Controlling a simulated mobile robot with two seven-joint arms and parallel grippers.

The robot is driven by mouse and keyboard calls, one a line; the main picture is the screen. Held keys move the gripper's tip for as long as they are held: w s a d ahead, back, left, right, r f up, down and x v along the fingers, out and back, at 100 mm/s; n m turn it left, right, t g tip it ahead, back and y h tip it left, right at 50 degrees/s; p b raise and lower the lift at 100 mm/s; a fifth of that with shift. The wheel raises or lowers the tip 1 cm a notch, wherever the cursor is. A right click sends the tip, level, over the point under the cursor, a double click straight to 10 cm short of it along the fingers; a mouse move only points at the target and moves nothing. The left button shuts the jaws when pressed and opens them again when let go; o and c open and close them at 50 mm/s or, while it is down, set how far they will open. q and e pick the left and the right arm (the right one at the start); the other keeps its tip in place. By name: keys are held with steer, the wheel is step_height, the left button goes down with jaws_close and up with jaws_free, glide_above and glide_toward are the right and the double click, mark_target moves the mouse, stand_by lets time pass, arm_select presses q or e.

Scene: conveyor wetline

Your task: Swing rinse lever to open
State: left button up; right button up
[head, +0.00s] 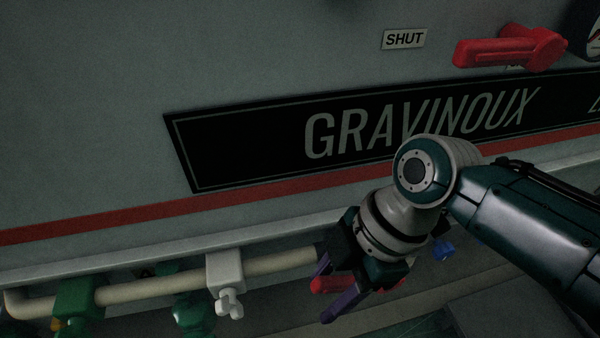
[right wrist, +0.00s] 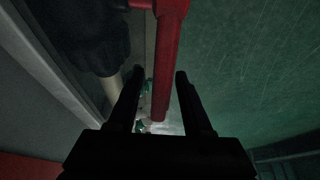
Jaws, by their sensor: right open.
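A red lever (head: 325,285) sticks out under the lower edge of the grey panel, on the pipe line. My right gripper (head: 327,292) is there, open, with its two purple fingers on either side of the red lever. In the right wrist view the red lever (right wrist: 167,60) runs lengthwise between the open dark fingers of the right gripper (right wrist: 160,75). Neither finger clearly touches it. The lever's pivot is partly hidden by my gripper. A second red lever (head: 505,48) lies roughly level at the upper right, near a SHUT plate (head: 404,39). My left gripper is out of view.
A beige pipe (head: 150,289) runs below the panel. It carries green fittings (head: 78,298) and a pale tap (head: 227,280). A blue knob (head: 443,249) sits behind my right arm. The black GRAVINOUX sign (head: 250,145) is flat on the panel.

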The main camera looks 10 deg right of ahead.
steer(key=shift+f, duration=0.1)
steer(key=shift+c, duration=0.2)
jaws_close()
stand_by(1.2)
